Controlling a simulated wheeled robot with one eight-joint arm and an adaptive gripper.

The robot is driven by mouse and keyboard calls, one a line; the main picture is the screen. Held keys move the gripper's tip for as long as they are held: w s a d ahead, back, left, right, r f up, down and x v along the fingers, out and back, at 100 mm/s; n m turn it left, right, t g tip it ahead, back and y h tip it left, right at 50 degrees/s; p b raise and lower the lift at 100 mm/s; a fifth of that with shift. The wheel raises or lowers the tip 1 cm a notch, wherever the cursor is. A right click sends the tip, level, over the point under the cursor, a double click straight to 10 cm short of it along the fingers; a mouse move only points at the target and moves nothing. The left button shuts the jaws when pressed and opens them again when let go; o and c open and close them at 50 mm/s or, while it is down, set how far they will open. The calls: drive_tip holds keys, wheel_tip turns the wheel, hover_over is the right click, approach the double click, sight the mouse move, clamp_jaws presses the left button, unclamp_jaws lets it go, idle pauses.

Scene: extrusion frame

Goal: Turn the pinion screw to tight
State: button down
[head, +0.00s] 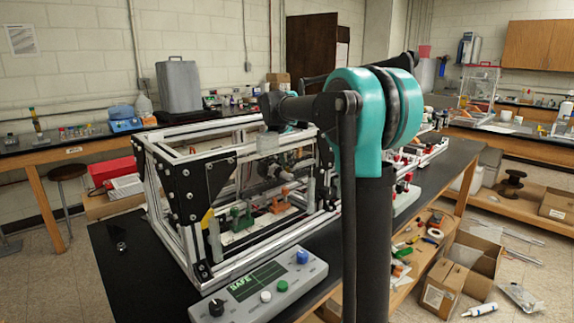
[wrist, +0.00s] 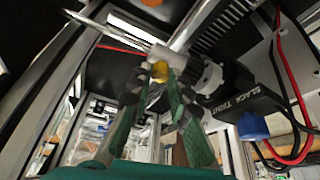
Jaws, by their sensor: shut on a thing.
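My gripper (wrist: 160,84) has green-sided fingers that converge on a small yellow, brass-like piece (wrist: 160,69) at the end of a pale cylinder (wrist: 167,54). The fingers are shut on this piece; it looks like the pinion screw, but the fingers hide much of it. A toothed rack (wrist: 212,36) runs above.
A blue cap (wrist: 252,126) and red and black cables (wrist: 291,85) lie right of the fingers. A metal rod (wrist: 110,36) ends in a point at upper left. Frame bars enclose the space. A control box (head: 262,291) reading SAFE stands in front.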

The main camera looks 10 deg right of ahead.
drive_tip(key=shift+w+a+m+g+h, duration=0.1)
drive_tip(key=shift+m+g+h, duration=0.3)
drive_tip(key=shift+m, duration=1.2)
drive_tip(key=c, duration=1.4)
unclamp_jaws()
drive_tip(key=shift+r, duration=0.1)
drive_tip(key=v, duration=1.2)
